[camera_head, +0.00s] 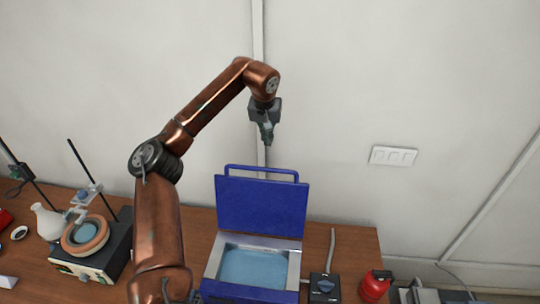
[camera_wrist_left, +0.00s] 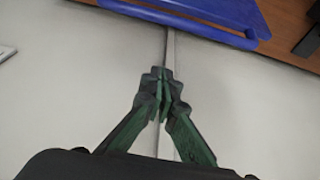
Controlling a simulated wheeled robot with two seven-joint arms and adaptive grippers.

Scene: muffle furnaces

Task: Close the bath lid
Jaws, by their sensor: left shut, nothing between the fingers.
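The bath (camera_head: 254,267) is a blue box with a metal rim and water in it, on the wooden table. Its blue lid (camera_head: 262,207) stands open, upright at the back of the bath, with a blue handle bar (camera_head: 262,172) along its top edge. The lid also shows upside down at the top of the left wrist view (camera_wrist_left: 215,12). My left gripper (camera_head: 267,140) is shut and empty, pointing down above the lid's handle and apart from it. Its closed fingers show in the left wrist view (camera_wrist_left: 160,80). My right gripper is not in view.
A control box with a dial (camera_head: 324,287) sits right of the bath, and a red container (camera_head: 375,284) is at the table's right edge. A heating device with an orange ring (camera_head: 86,236) and a white flask (camera_head: 48,222) stand at left. A wall (camera_head: 340,90) is behind.

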